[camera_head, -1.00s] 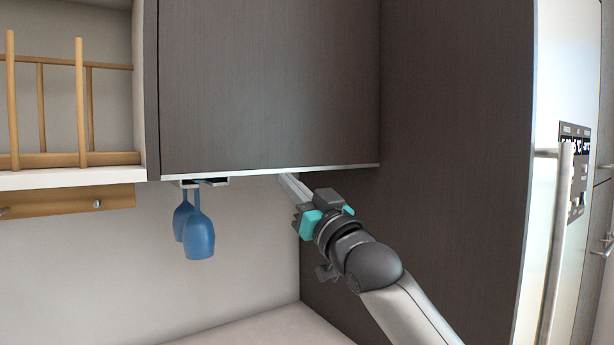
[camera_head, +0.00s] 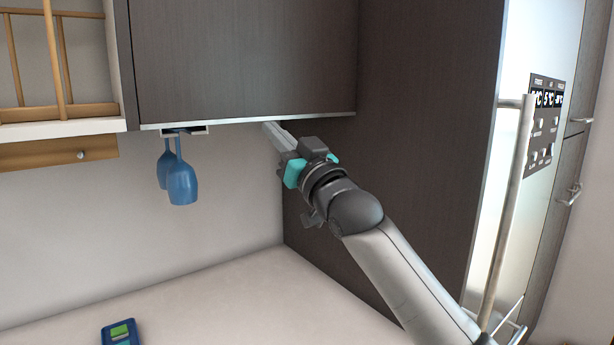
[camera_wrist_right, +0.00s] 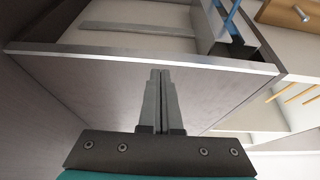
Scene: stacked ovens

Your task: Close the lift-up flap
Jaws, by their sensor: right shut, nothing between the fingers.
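The flap (camera_head: 245,55) is a dark wood-grain panel with a pale metal strip along its bottom edge, and it hangs down over the front of the wall cabinet. In the right wrist view the flap (camera_wrist_right: 110,80) lies behind my fingers, with its metal edge across the upper part. My right gripper (camera_head: 268,127) is shut and empty, its fingertips at the flap's lower edge, right of its middle. The right wrist view shows the fingertips (camera_wrist_right: 160,72) close to that edge; I cannot tell if they touch. My left gripper is in neither view.
Blue glasses (camera_head: 182,182) hang from a rack under the cabinet. A wooden rack (camera_head: 60,60) stands on a shelf at the left. A tall dark side panel (camera_head: 425,120) and a fridge with a long handle (camera_head: 508,200) are at the right. The worktop (camera_head: 230,300) is largely clear.

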